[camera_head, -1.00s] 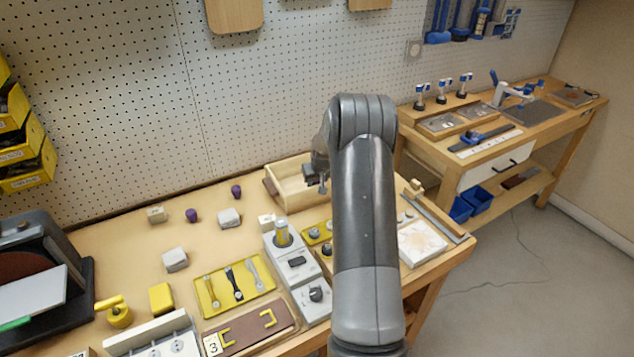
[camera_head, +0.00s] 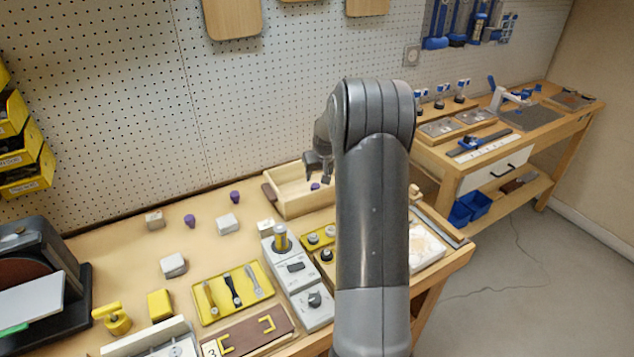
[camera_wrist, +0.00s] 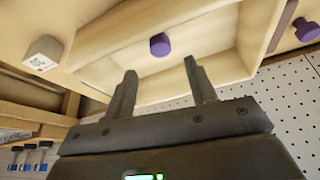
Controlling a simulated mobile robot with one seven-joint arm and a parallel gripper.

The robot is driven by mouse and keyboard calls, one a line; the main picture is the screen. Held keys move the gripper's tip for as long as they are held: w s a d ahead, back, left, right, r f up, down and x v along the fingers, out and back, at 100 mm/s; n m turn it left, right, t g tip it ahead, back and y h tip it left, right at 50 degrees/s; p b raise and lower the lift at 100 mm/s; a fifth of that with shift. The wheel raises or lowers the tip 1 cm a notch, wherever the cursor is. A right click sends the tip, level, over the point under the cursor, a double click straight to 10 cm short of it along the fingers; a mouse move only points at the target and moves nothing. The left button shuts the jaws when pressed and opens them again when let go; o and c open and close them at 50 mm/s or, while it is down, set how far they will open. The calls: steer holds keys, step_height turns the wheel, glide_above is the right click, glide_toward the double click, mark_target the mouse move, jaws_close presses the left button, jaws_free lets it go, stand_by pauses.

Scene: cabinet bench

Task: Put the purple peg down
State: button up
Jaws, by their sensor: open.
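A purple peg (camera_head: 315,186) is inside the light wooden tray (camera_head: 287,208) at the back of the bench. In the wrist view the peg (camera_wrist: 160,45) shows its round purple top against the tray floor (camera_wrist: 190,78), clear of the walls. My gripper (camera_head: 318,180) is above the tray, near its right part, partly hidden by my arm. In the wrist view its two fingers (camera_wrist: 163,80) are spread with nothing between them, and the peg lies beyond their tips. Two other purple pegs (camera_head: 190,220) (camera_head: 235,197) stand on the bench left of the tray.
Pale blocks (camera_head: 228,223) stand left of the tray. A grey device with a yellow-topped cylinder (camera_head: 281,240) and a yellow tool tray (camera_head: 233,292) are in front. The perforated wall (camera_head: 270,100) rises close behind. A labelled block (camera_wrist: 42,53) shows beside the tray in the wrist view.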

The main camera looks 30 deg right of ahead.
steer(key=s+a+r+n, duration=0.1)
steer(key=s+a+r, duration=1.3)
steer(key=a+r, duration=0.35)
steer(key=s+a+r, duration=0.1)
steer(key=s+a, duration=0.4)
steer(key=s, duration=0.7)
steer(key=s+a+r+n+t, duration=0.1)
steer(key=s+a, duration=0.4)
steer(key=s, duration=0.7)
steer(key=shift+s+a+y, duration=0.2)
steer(key=shift+a+y, duration=0.2)
steer(key=shift+o, duration=0.6)
